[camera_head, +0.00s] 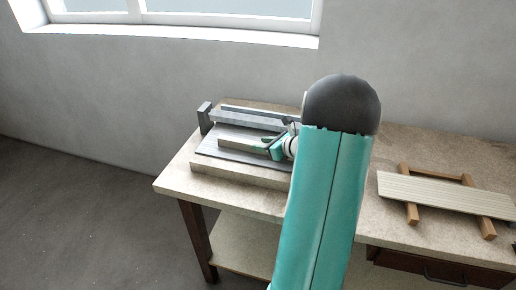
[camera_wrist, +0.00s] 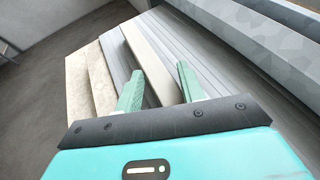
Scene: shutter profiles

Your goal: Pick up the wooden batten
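The wooden batten (camera_head: 236,144) is a pale, narrow strip lying on the grey metal bed of a long device at the left of the workbench. In the wrist view the batten (camera_wrist: 147,57) runs away from me between the two green fingers. My gripper (camera_head: 272,148) is at the batten's right end in the head view. In the wrist view my gripper (camera_wrist: 160,72) is open, with a finger on each side of the batten and narrow gaps showing. The batten's near end is partly hidden by my gripper.
The device's grey bar (camera_head: 245,118) runs behind the batten; in the wrist view this grey bar (camera_wrist: 270,35) is close on the right. The workbench (camera_head: 175,178) has a slatted panel (camera_head: 440,194) on a wooden frame at right. My arm hides the bench's middle.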

